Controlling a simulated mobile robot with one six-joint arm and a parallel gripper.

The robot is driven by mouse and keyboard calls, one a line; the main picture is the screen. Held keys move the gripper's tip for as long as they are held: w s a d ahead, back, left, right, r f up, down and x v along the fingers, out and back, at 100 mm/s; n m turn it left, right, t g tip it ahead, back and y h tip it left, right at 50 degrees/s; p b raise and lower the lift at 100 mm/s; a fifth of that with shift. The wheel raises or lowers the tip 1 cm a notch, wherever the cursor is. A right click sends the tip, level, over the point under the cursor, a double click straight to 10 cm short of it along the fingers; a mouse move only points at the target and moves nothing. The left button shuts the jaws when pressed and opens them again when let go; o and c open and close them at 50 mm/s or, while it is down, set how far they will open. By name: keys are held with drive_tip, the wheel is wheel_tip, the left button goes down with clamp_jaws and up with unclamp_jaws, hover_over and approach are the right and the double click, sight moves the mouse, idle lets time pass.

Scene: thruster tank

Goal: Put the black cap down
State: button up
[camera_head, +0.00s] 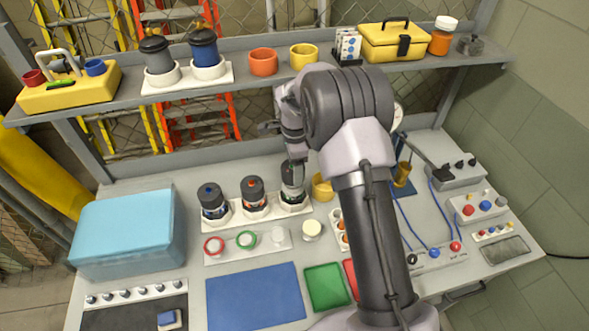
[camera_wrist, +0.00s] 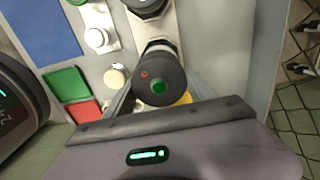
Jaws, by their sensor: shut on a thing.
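The black cap with a green dot (camera_wrist: 158,82) is between my gripper's fingers in the wrist view. My gripper (camera_head: 295,158) is shut on it, above the rightmost of three dark canisters on a white base (camera_head: 230,219). In the head view the black cap (camera_head: 292,170) is at the top of that canister (camera_head: 291,192). I cannot tell whether the cap touches the canister or is a little above it. The other two canisters, one with a blue dot (camera_head: 211,199) and one with a red dot (camera_head: 253,192), stand to the left with dark tops.
In front are a plate with red, green and white rings (camera_head: 247,242), a cream round jar (camera_head: 312,230), a blue mat (camera_head: 253,299), and a green mat (camera_head: 326,287). A yellow cup (camera_head: 322,187) stands close to the right. A shelf (camera_head: 260,92) crosses behind.

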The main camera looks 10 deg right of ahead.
drive_tip(key=shift+r, duration=0.5)
drive_tip(key=shift+w, duration=0.1)
